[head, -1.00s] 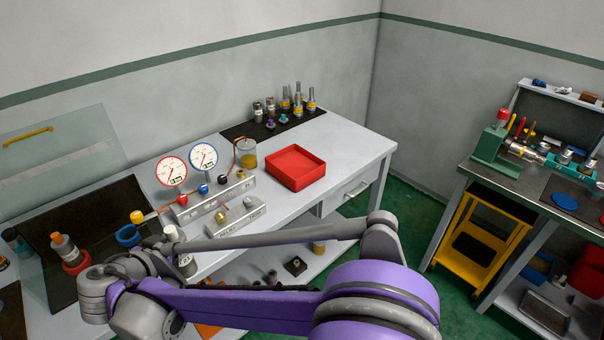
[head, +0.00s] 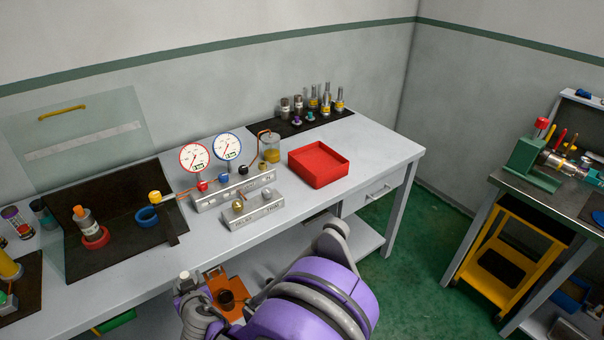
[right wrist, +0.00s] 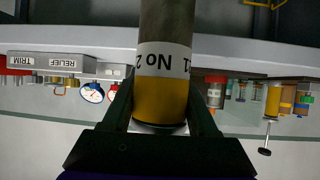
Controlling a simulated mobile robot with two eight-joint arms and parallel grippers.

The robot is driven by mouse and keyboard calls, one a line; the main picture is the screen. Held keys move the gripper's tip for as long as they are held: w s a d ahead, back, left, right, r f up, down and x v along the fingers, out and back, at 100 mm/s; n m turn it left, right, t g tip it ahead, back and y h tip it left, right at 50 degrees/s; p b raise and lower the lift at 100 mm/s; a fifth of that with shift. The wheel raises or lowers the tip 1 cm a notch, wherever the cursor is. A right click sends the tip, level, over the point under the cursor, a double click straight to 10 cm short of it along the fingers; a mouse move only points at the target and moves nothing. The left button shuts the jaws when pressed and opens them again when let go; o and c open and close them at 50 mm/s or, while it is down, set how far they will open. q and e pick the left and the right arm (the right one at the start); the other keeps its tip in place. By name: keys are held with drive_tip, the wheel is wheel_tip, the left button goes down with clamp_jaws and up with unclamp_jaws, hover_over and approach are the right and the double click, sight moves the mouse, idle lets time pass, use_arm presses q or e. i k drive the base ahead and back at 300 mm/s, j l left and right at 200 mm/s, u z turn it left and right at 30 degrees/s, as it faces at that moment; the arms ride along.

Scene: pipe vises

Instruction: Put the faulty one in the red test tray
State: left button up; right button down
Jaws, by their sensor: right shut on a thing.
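My right gripper (right wrist: 162,108) is shut on a cylinder (right wrist: 164,60) with a grey body, a yellow band and a white label. The label reads upside down, partly "1 No 2"; the cylinder's far end is cut off by the frame. In the head view my purple right arm is at the bottom, and I cannot make out its gripper or the cylinder there. The red tray (head: 307,176) sits empty on the bench, right of the gauges. My left gripper is not in view.
A red-rimmed gauge (head: 194,157) and a blue-rimmed gauge (head: 227,147) stand behind metal blocks (head: 252,212). A red ring (head: 96,240) holds an orange-topped cylinder; a blue ring (head: 147,218) looks empty. Several cylinders stand on the back mat (head: 268,126). Bench right of the tray is clear.

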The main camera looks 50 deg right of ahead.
sight(318, 164)
drive_tip(key=l, duration=0.65)
drive_tip(key=k+l, duration=0.15)
drive_tip(key=l, duration=1.2)
drive_tip(key=k+l, duration=0.15)
drive_tip(key=l, duration=0.5)
